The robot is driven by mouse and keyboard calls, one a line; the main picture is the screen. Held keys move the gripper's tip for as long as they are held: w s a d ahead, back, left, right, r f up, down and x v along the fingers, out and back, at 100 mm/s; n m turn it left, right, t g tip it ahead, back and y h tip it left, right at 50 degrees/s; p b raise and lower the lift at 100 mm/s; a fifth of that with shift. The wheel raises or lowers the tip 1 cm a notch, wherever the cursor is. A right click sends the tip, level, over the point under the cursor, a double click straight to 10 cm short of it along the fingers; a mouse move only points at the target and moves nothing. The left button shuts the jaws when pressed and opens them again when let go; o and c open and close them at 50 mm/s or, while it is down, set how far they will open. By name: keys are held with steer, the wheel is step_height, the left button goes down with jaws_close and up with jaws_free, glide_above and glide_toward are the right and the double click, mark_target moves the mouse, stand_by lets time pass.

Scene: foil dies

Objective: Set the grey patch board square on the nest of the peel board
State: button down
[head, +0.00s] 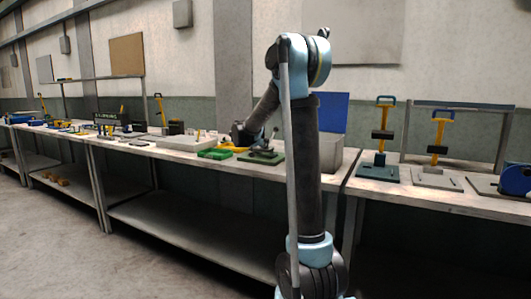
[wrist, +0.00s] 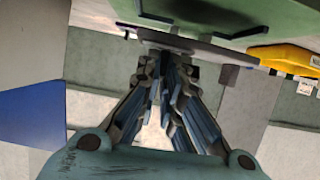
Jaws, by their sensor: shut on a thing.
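My gripper (wrist: 165,58) is shut on a thin grey board (wrist: 205,47), which I take to be the grey patch board. The board shows nearly edge-on at the fingertips in the wrist view. In the head view my gripper (head: 264,147) is small and dark, over the green board (head: 259,159) on the bench. The grey board's seating is hidden there.
A smaller green tray (head: 215,154) lies left of the green board, with a yellow thing (head: 234,149) between them; yellow also shows in the wrist view (wrist: 284,57). A blue panel (head: 331,112) stands behind. Yellow-handled clamps (head: 382,130) stand on the right bench.

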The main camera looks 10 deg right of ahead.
mark_target(265, 149)
steer(key=shift+w+d+f, duration=0.1)
steer(key=shift+w+f, duration=0.05)
steer(key=shift+f, duration=0.45)
steer(key=shift+w+d+f, duration=0.15)
steer(key=shift+w+f, duration=0.05)
steer(key=shift+f, duration=0.4)
steer(key=shift+w+d+f, duration=0.1)
steer(key=shift+w+f, duration=0.05)
steer(key=shift+f, duration=0.45)
steer(key=c, duration=1.8)
jaws_free()
steer(key=shift+o, duration=0.2)
steer(key=v, duration=1.2)
steer(key=s+d+f+n+g+y, duration=0.1)
steer(key=s+d+f+g, duration=0.2)
steer(key=s, duration=0.6)
steer(key=s+d+f+n+g+y, duration=0.1)
steer(key=s+d+f, duration=0.25)
steer(key=s, duration=0.45)
steer(key=s+d+f+n+g+y, duration=0.1)
steer(key=s+d+f, duration=0.25)
steer(key=s, duration=0.55)
steer(key=s+a+f+n+g+y, duration=0.1)
steer(key=s+f+n+y, duration=0.1)
steer(key=s+f, duration=0.4)
steer(key=s+a+f+n+g+y, duration=0.2)
steer(key=s+f, duration=0.5)
steer(key=s, duration=0.9)
steer(key=shift+a+g+y, duration=0.3)
steer(key=shift+y, duration=0.1)
